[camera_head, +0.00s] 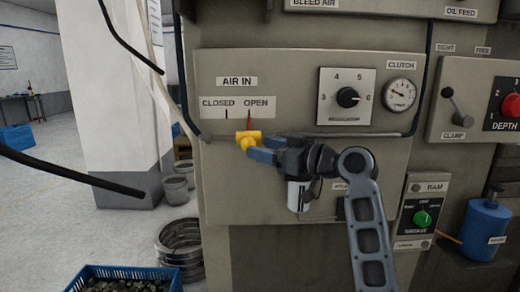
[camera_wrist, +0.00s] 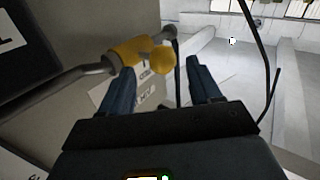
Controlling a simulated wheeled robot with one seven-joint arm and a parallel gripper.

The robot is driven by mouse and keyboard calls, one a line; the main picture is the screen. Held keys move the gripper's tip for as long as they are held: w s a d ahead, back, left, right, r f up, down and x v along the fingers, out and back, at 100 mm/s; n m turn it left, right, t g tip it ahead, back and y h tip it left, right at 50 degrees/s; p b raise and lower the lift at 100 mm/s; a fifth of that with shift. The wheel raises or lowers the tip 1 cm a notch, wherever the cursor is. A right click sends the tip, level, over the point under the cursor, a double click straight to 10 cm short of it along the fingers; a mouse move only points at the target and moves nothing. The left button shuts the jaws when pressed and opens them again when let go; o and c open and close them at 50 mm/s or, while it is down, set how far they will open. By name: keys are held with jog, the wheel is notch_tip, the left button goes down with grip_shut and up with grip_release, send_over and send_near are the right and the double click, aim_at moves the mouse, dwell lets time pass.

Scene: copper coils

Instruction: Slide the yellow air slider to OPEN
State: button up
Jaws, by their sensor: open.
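The yellow air slider (camera_head: 248,137) sits on the thin horizontal pipe (camera_head: 330,135) on the front of the beige machine panel. It stands under the red line (camera_head: 248,119) below the word OPEN, to the right of the dark line below CLOSED. My gripper (camera_head: 259,149) is open at the slider's lower right. In the wrist view, the slider's body (camera_wrist: 130,48) is beyond the left fingertip, and its round knob (camera_wrist: 161,60) shows between the two spread blue fingers, nearer the left one. I cannot tell whether a finger touches it.
A regulator dial (camera_head: 347,96) and clutch gauge (camera_head: 400,93) are to the right. A black cable (camera_head: 182,90) runs down the panel's left edge. A blue crate (camera_head: 125,275) stands on the floor at lower left.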

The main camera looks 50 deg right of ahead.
jog(key=s+b, duration=0.1)
jog(key=s, duration=0.4)
jog(key=shift+s+d, duration=0.1)
jog(key=shift+s, duration=0.25)
jog(key=shift+f, duration=0.1)
jog(key=s+a+f+m+g+h, duration=0.1)
jog(key=s+a+f+m+h, duration=0.2)
jog(key=a+f, duration=0.65)
jog(key=s+a+f+m+g+h, duration=0.1)
jog(key=s+a+f+m+g, duration=0.15)
jog(key=s+a+f, duration=0.7)
jog(key=s+a+f+n+y, duration=0.1)
jog(key=s+a+n, duration=0.1)
jog(key=s+a, duration=0.3)
jog(key=s+a+f+n+y, duration=0.2)
jog(key=s+a, duration=0.3)
jog(key=s, duration=0.7)
jog(key=shift+s+f, duration=0.25)
jog(key=shift+f, duration=0.05)
dwell(1.3)
